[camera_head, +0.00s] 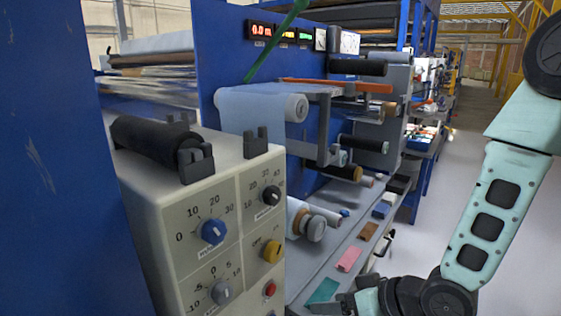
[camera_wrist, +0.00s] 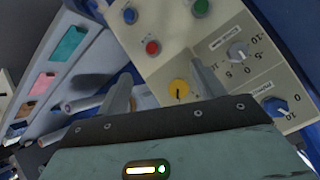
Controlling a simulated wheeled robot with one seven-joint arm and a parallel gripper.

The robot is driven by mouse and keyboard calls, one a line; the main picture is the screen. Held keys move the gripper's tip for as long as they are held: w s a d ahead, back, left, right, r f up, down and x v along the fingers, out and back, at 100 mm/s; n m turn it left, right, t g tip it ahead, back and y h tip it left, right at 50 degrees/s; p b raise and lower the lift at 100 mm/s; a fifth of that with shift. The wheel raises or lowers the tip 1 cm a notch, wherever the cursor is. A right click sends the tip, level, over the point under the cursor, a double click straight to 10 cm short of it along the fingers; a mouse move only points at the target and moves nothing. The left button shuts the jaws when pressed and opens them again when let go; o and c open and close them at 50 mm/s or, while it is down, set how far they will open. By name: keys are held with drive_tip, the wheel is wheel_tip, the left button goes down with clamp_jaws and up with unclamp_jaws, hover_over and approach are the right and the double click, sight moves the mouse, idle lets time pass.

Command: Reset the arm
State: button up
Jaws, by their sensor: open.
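My arm (camera_head: 497,215) comes down on the right of the head view and bends at the lower edge. My gripper (camera_wrist: 161,88) shows in the wrist view with its two grey fingers apart and nothing held between them. Beyond the fingers is the cream control panel (camera_wrist: 165,25), with a yellow knob (camera_wrist: 179,91) between the fingers in the picture. I cannot tell how far the fingertips are from it. The same control box (camera_head: 205,215) stands left of my arm in the head view. The gripper is mostly cut off at the bottom there.
A black roller (camera_head: 155,139) rests on top of the box. Film rollers (camera_head: 300,107) stick out from the blue machine. A grey shelf with a pink block (camera_head: 349,258) and a teal block (camera_head: 323,291) runs below. Open floor (camera_head: 450,195) lies to the right.

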drive_tip(key=s+d+r+n+g+h+p, duration=0.1)
drive_tip(key=s+r+g+h, duration=0.2)
drive_tip(key=s+r, duration=0.4)
drive_tip(key=s+d+r+n+g+h+p, duration=0.1)
drive_tip(key=s+r+g+h, duration=0.2)
drive_tip(key=s, duration=0.9)
wheel_tip(320, 180, up, 4)
drive_tip(key=h, duration=0.2)
drive_tip(key=shift+d+h+p, duration=0.3)
drive_tip(key=shift+d, duration=0.1)
drive_tip(key=shift+r, duration=0.1)
